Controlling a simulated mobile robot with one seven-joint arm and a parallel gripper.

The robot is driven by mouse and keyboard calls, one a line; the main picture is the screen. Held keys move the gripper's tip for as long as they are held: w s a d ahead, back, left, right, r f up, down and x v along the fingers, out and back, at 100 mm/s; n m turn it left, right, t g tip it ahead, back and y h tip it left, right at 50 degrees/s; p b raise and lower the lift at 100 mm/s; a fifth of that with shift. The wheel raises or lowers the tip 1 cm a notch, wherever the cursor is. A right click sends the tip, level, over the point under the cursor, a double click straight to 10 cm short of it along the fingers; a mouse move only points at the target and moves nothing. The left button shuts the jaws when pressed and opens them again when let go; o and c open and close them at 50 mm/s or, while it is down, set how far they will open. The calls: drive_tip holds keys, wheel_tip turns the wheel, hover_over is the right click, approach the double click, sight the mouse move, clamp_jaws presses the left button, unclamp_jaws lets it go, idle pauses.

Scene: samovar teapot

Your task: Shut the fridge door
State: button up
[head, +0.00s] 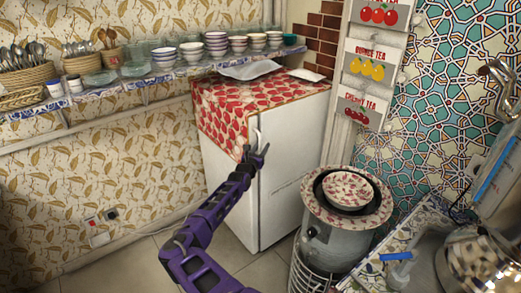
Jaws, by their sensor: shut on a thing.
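The fridge is a white box with a red patterned cloth (255,97) over its top, in the middle of the head view. Its broad white door (292,165) faces right. The pale handle (257,128) is at the door's upper left edge. My gripper (258,150) is at the lower end of this handle and is shut on it; the fingers are small and hide part of it. My purple arm reaches up to it from below. No clear gap shows between door and fridge body, so I cannot tell whether the door is ajar.
A metal cylinder stove (322,245) with a patterned bowl (349,188) stands close right of the fridge. A tiled counter (420,225) is at the lower right. A shelf (150,82) with bowls and cutlery baskets runs along the wall. Some floor (150,265) is clear at lower left.

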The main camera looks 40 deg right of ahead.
drive_tip(key=shift+s+f, duration=0.1)
drive_tip(key=v, duration=1.7)
drive_tip(key=shift+a, duration=0.1)
